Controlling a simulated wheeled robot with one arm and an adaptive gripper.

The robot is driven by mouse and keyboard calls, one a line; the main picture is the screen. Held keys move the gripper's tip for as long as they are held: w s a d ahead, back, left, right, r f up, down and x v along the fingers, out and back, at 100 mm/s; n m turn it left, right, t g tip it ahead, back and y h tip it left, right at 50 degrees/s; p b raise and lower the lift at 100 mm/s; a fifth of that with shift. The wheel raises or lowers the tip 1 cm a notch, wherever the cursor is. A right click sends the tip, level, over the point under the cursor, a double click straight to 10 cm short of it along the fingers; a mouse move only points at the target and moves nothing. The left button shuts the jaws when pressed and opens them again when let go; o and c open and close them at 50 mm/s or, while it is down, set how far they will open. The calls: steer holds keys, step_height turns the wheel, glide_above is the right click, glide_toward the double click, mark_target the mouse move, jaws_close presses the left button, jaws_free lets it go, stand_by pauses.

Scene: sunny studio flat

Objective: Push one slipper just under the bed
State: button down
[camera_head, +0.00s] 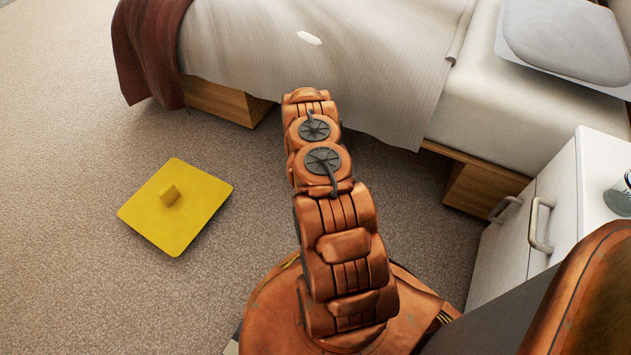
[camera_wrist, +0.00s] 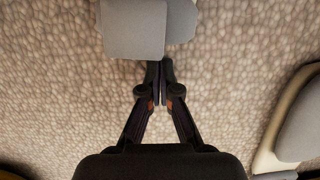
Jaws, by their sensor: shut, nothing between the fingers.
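The bed (camera_head: 400,50) spans the top of the head view, with a pale cover hanging down its near side and a shadowed gap beneath. No slipper shows in the head view; my arm hides part of the floor by the bed. In the wrist view, a blocky grey thing (camera_wrist: 134,30), which may be a slipper, lies just ahead of my fingertips. My gripper (camera_wrist: 160,66) is shut and empty, low over the carpet. Its tips are close to the grey thing's lower edge; I cannot tell if they touch. A rounded grey thing with a cream rim (camera_wrist: 300,125), possibly the other slipper, is at the right.
A yellow square board with a knob (camera_head: 178,212) lies on the carpet at the left. A white drawer unit (camera_head: 545,205) stands at the right, with a can (camera_head: 620,195) on top. Wooden bed supports (camera_head: 220,100) reach the floor.

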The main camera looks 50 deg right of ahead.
steer(key=shift+w+d+b, duration=0.2)
steer(key=shift+d+b, duration=0.1)
steer(key=shift+d, duration=0.35)
steer(key=shift+d, duration=0.2)
steer(key=shift+w+d+b, duration=0.15)
steer(key=shift+d+b, duration=0.2)
steer(key=shift+d, duration=0.35)
steer(key=shift+w+d+b, duration=0.15)
steer(key=shift+w+d, duration=0.1)
steer(key=shift+d, duration=0.25)
steer(key=shift+w+d+b, duration=0.15)
steer(key=shift+w+d, duration=0.1)
steer(key=shift+d, duration=0.25)
steer(key=shift+s+a+f+b, duration=0.1)
steer(key=shift+a+b, duration=0.05)
steer(key=shift+b, duration=0.4)
